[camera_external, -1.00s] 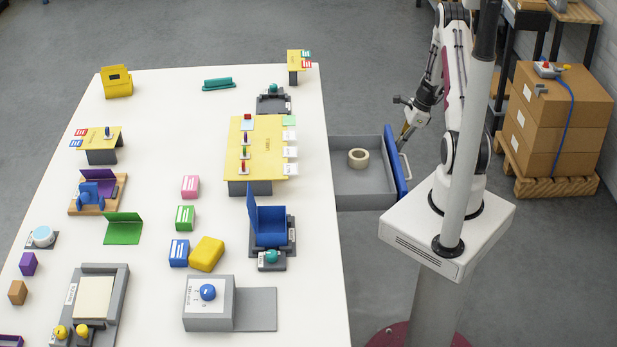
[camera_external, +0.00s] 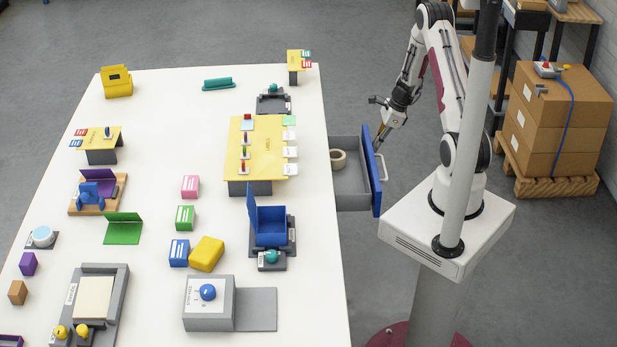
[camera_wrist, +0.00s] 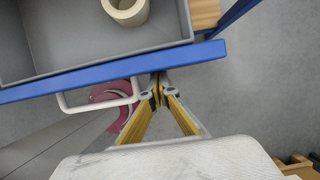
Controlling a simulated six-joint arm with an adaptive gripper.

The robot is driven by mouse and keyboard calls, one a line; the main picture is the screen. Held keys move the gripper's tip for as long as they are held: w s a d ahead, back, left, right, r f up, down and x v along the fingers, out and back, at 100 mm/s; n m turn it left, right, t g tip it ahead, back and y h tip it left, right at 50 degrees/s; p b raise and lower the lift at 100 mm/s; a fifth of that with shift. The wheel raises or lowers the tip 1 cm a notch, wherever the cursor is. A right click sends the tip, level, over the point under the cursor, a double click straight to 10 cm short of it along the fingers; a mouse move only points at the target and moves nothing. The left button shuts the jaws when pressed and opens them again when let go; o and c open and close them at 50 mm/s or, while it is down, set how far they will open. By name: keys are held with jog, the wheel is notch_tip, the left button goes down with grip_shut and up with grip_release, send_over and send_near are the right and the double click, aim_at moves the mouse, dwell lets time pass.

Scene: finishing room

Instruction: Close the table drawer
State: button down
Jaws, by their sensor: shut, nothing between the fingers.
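The table drawer (camera_external: 351,187) is a grey tray with a blue front panel (camera_external: 371,170) and a pale handle (camera_external: 382,167). It stands partly out from the right edge of the white table. A roll of tape (camera_external: 338,159) lies in it, partly hidden by the table edge. My gripper (camera_external: 380,145) is at the outer face of the blue front, near its far end. In the wrist view my gripper (camera_wrist: 157,88) is shut and empty, its tips at the blue front (camera_wrist: 120,70) just right of the handle (camera_wrist: 95,104). They appear to touch the panel.
The white table (camera_external: 170,120) holds several coloured blocks, boxes and stands. A yellow platform (camera_external: 256,150) is near the drawer side. Stacked cardboard boxes (camera_external: 560,120) stand on a pallet at the right. Grey floor is open beyond the drawer.

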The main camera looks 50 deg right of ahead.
aim_at(341, 145)
jog(key=w+a, duration=1.1)
jog(key=shift+w+a, duration=0.35)
jog(key=shift+a, duration=0.1)
jog(key=shift+r, duration=0.1)
jog(key=shift+s+d, duration=0.25)
jog(key=shift+d, duration=0.15)
jog(key=shift+s+d, duration=1.2)
jog(key=v, duration=1)
jog(key=shift+s+d, duration=0.1)
jog(key=shift+s, duration=0.05)
